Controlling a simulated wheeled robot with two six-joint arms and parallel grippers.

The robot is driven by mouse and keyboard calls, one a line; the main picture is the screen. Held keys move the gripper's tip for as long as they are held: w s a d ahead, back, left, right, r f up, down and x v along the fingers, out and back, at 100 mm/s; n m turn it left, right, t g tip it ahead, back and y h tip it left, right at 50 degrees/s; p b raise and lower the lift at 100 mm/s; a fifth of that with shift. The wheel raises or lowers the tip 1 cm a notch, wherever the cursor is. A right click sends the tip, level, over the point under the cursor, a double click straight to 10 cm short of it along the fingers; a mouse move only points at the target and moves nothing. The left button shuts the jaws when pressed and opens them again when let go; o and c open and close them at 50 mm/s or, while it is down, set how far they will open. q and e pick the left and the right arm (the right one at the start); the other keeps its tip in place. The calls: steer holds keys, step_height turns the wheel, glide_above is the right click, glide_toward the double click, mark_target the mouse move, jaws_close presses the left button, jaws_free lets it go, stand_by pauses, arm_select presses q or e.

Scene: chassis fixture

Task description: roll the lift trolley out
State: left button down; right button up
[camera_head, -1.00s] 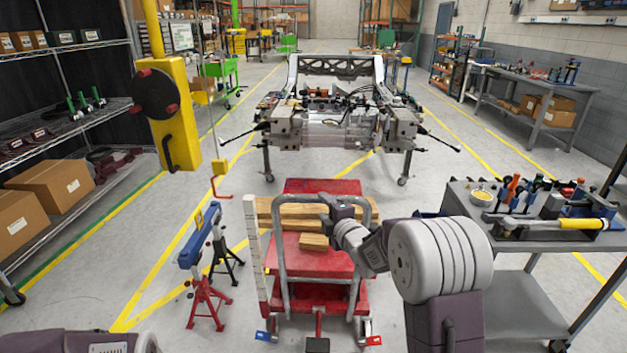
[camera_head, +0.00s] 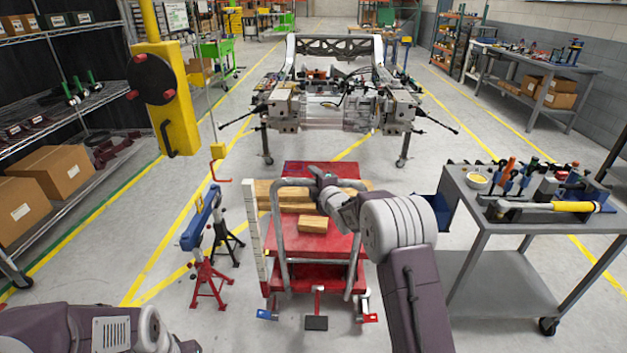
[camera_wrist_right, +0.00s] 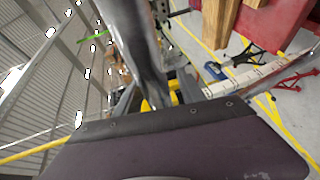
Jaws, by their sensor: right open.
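The red lift trolley (camera_head: 330,246) stands on the floor in front of me in the head view, with wooden blocks (camera_head: 313,223) on its deck. Its grey tubular push handle (camera_head: 279,235) rises at the near side. My right gripper (camera_head: 318,176) is open at the top bar of the handle. In the right wrist view a grey tube, apparently the handle (camera_wrist_right: 140,50), runs close in front of the gripper. I cannot tell whether the fingers touch it. Only my left arm shows at the bottom left; its gripper is out of view.
A vehicle chassis (camera_head: 335,104) stands on legs beyond the trolley. A blue beam and red and black stands (camera_head: 209,282) are close on the left. A grey tool cart (camera_head: 475,222) stands at the right. A yellow post (camera_head: 176,90) and shelves (camera_head: 75,115) are farther left.

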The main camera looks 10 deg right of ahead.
steer(key=shift+c, duration=0.4)
jaws_close()
steer(key=shift+f, duration=0.1)
stand_by(0.8)
